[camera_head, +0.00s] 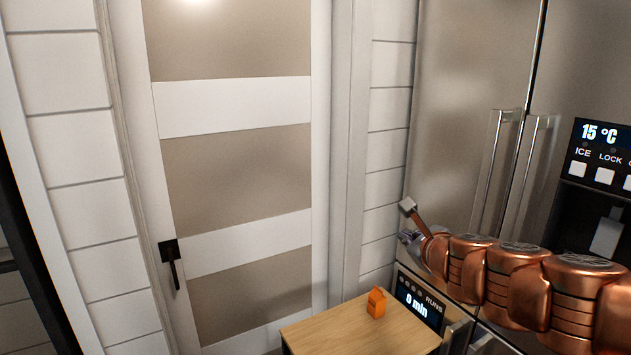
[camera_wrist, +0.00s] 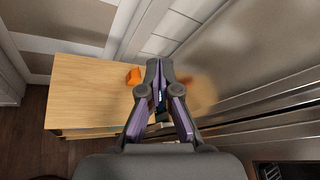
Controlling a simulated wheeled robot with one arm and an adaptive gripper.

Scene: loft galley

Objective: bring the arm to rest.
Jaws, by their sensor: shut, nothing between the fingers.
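My copper-coloured arm (camera_head: 520,270) reaches in from the right in the head view, stretched out in front of the fridge. My gripper (camera_head: 406,237) is at its far end, above the back right part of a small wooden-topped cabinet. In the wrist view my gripper (camera_wrist: 158,68) has its fingers together, shut and empty. It is above the cabinet top (camera_wrist: 85,88), apart from the small orange carton (camera_wrist: 134,76) standing there. Part of the cabinet top is hidden behind the fingers in the wrist view.
The orange carton (camera_head: 376,303) stands on the wooden top (camera_head: 330,330). A steel fridge (camera_head: 460,90) with long handles and a display panel (camera_head: 600,150) is at the right, close to my arm. A panelled door (camera_head: 235,170) with a black handle is behind. Bare floor (camera_wrist: 28,135) lies left of the cabinet.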

